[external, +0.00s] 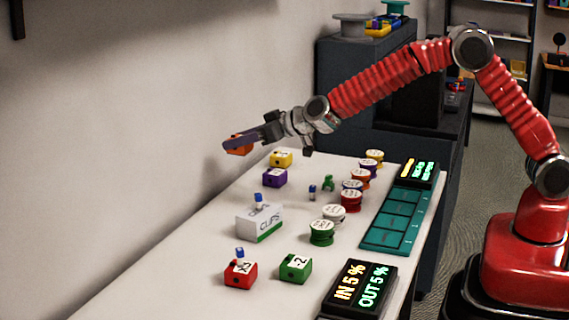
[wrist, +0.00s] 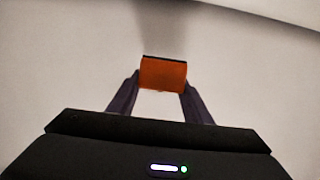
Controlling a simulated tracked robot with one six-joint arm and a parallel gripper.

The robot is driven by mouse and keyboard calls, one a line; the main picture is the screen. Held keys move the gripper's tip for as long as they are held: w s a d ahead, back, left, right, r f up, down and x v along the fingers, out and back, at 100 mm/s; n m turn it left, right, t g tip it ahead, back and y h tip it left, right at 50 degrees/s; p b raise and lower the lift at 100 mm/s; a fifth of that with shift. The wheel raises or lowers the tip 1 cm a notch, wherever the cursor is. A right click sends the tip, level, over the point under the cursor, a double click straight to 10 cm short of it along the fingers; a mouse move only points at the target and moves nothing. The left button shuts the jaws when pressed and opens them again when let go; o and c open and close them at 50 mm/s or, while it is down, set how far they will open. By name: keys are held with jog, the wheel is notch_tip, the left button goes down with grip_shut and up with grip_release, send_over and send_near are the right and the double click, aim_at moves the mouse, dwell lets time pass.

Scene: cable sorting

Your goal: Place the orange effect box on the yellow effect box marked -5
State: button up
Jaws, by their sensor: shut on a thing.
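My gripper (external: 240,145) is shut on the orange effect box (external: 238,150) and holds it in the air, left of and higher in the picture than the yellow effect box. In the wrist view the orange box (wrist: 163,73) sits between the two fingertips of my gripper (wrist: 160,85). The yellow effect box (external: 280,158) stands on the table near its far end. A mark shows on its top, but it is too small to read. The yellow box is not in the wrist view.
A purple box (external: 275,178), a white clips box (external: 259,222), a red box (external: 240,275) and a green box (external: 295,268) stand on the table. Several spools (external: 351,199) line the right side. A teal tray (external: 389,231) and displays (external: 359,287) lie beyond. A wall borders the left.

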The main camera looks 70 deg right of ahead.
notch_tip(320, 180, up, 11)
jog(key=n+g+y, duration=0.1)
jog(key=n+y, duration=0.3)
jog(key=y, duration=0.1)
send_over(281, 154)
notch_tip(281, 154, down, 11)
jog(key=shift+f+n, duration=0.2)
jog(key=shift+n, duration=0.1)
dwell(0.4)
jog(key=shift+f, duration=3.1)
jog(key=shift+f, duration=1.9)
